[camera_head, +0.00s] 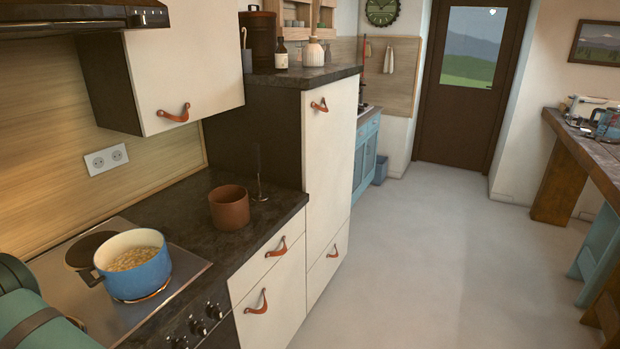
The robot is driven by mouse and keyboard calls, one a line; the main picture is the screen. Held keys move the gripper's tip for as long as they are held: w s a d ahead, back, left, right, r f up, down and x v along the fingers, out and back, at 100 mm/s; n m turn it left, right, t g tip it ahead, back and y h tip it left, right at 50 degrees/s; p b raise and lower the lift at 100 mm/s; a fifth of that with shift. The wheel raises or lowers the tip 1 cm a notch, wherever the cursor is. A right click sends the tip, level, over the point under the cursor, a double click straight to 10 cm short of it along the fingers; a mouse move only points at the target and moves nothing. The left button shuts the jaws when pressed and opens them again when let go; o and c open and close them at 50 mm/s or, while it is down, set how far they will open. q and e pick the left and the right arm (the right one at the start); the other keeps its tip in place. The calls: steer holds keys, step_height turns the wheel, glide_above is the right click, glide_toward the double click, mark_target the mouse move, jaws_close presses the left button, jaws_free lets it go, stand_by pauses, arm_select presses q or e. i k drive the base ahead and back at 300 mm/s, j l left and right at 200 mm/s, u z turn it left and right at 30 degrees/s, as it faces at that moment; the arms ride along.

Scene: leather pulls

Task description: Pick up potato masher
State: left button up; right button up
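A thin, dark upright utensil (260,176) stands on the dark counter beside the tall cabinet, just behind and right of a brown clay pot (230,208). It has a slim stem and a small wider foot on the counter. It may be the potato masher, but it is too small and dark to be sure. Neither my left nor my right gripper is in view, so nothing shows near the utensil.
A blue pot (139,275) of pale food sits on the stovetop (97,312) to the left. The white upper cabinet (185,80) overhangs the counter (262,222). A tall cabinet (330,160) closes its far end. Open floor (430,260) lies to the right.

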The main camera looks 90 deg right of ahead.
mark_target(261, 196)
steer(key=z, duration=2.75)
steer(key=i+l+u, duration=0.1)
steer(key=i+l, duration=0.25)
steer(key=i+l+u, duration=0.1)
steer(key=i+l, duration=0.2)
steer(key=l, duration=0.15)
steer(key=i+l+u, duration=0.1)
steer(key=i+l, duration=0.25)
steer(key=i+l+u, duration=0.1)
steer(key=i+l, duration=0.15)
steer(key=l, duration=0.25)
steer(key=i+l+u, duration=0.1)
steer(key=i+l, duration=0.2)
steer(key=l, duration=0.2)
